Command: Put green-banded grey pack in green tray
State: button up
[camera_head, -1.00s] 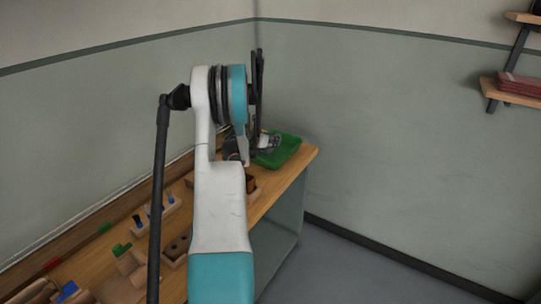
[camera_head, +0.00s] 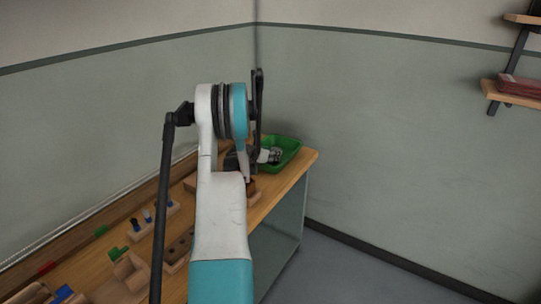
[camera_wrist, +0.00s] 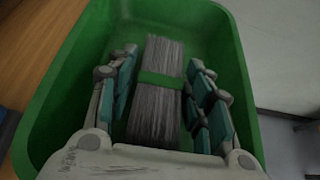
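The grey pack (camera_wrist: 155,108) with its green band (camera_wrist: 160,79) is within the walls of the green tray (camera_wrist: 229,62) in the wrist view. My gripper (camera_wrist: 163,75) reaches into the tray, with one finger on each side of the pack. Narrow gaps show between the fingers and the pack, so the gripper looks open around it. The pack's near end is hidden by the gripper body. In the head view the green tray (camera_head: 291,152) sits at the far end of the bench, and my gripper (camera_head: 270,155) is over it, partly hidden by my arm.
The wooden bench (camera_head: 285,185) runs along the left wall. Wooden holders (camera_head: 130,270) and small coloured pieces stand along its nearer part. The tray is near the bench's right edge, with open floor (camera_head: 390,275) beyond. A wall shelf (camera_head: 512,95) is far right.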

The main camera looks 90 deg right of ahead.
dwell(0.3)
jog(key=shift+r, duration=0.2)
jog(key=p+v, duration=0.4)
jog(key=v, duration=0.6)
jog(key=shift+w+a+r, duration=0.1)
jog(key=shift+w+a, duration=0.05)
jog(key=shift+a, duration=0.1)
jog(key=shift+w+a+r, duration=0.25)
jog(key=shift+w+a, duration=0.1)
jog(key=shift+a, duration=0.2)
